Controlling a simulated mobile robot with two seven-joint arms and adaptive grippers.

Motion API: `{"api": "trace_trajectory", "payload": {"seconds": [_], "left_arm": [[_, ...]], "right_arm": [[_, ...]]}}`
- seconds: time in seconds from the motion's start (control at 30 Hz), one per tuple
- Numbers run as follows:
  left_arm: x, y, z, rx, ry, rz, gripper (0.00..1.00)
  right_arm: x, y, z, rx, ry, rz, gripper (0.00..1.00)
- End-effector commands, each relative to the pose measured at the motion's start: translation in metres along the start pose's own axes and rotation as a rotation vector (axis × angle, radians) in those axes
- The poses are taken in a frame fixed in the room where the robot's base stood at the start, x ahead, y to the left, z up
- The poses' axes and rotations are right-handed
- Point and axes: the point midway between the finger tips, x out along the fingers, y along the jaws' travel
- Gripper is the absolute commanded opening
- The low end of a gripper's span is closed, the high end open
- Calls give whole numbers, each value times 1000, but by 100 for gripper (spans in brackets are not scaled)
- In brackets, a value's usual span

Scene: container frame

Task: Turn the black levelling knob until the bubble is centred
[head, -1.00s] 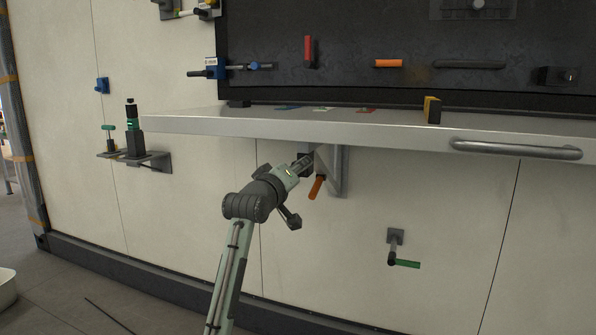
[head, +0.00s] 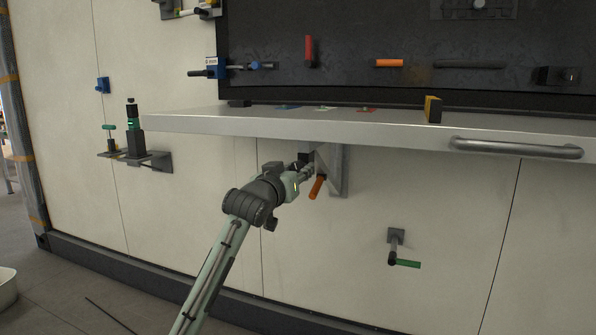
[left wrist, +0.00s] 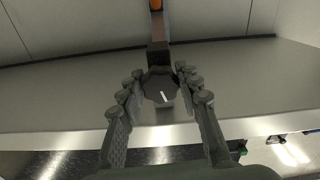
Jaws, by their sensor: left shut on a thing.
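The black levelling knob (left wrist: 161,87) shows in the left wrist view as a many-sided disc with a white pointer line. It sits at the underside of the grey shelf (head: 330,124). My left gripper (left wrist: 160,76) has its two dark fingers on either side of the knob and is shut on it. In the head view the left gripper (head: 308,171) reaches up beneath the shelf, beside the grey bracket; the knob is hard to make out there. I cannot make out the bubble in either view. My right gripper is not in view.
An orange handle (head: 318,187) hangs close to the right of my left gripper. A green-handled crank (head: 404,263) is on the wall lower right. A bracket with a green-banded device (head: 134,143) stands left. The wall below the shelf is mostly clear.

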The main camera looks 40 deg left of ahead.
Motion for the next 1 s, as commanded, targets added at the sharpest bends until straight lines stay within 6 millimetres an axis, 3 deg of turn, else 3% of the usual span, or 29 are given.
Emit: {"api": "trace_trajectory", "payload": {"seconds": [0.53, 0.57, 0.7, 1.0], "left_arm": [[0, 0, 0, 24, 0, 1, 5], [0, 0, 0, 24, 0, 1, 36], [0, 0, 0, 24, 0, 1, 53], [0, 0, 0, 23, 0, 1, 55]], "right_arm": [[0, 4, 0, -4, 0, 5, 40], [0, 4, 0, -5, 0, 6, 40], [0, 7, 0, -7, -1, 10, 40], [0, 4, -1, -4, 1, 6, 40]]}}
